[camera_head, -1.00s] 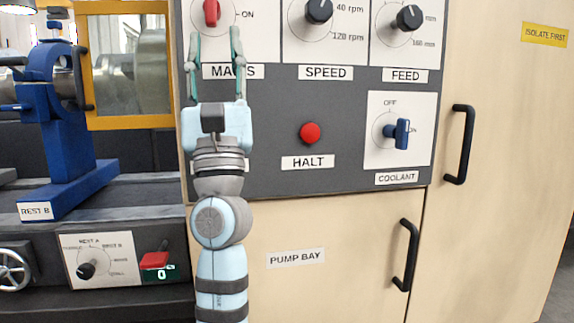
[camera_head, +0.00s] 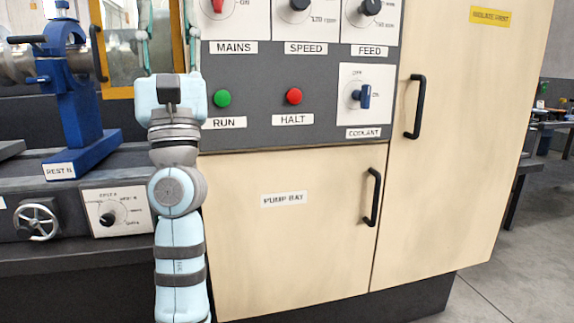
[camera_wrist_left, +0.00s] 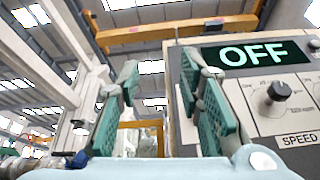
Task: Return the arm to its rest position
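My left arm (camera_head: 178,240) reaches up in front of the control cabinet, and its left gripper (camera_head: 168,18) is at the top edge of the head view. The gripper is pale blue with green finger pads. Its two fingers are apart with nothing between them, and their tips are cut off at the top. The left wrist view also shows the open gripper (camera_wrist_left: 162,105), with only background between the pads. The gripper is left of the red MAINS knob (camera_head: 217,5) and apart from it in the picture. My right gripper is in neither view.
The panel has a green RUN button (camera_head: 222,98), a red HALT button (camera_head: 294,96) and a blue COOLANT knob (camera_head: 363,96). An OFF display (camera_wrist_left: 252,53) shows beside the fingers. A blue rest (camera_head: 75,85) stands left. Cabinet handles (camera_head: 415,106) protrude. Open floor is at right.

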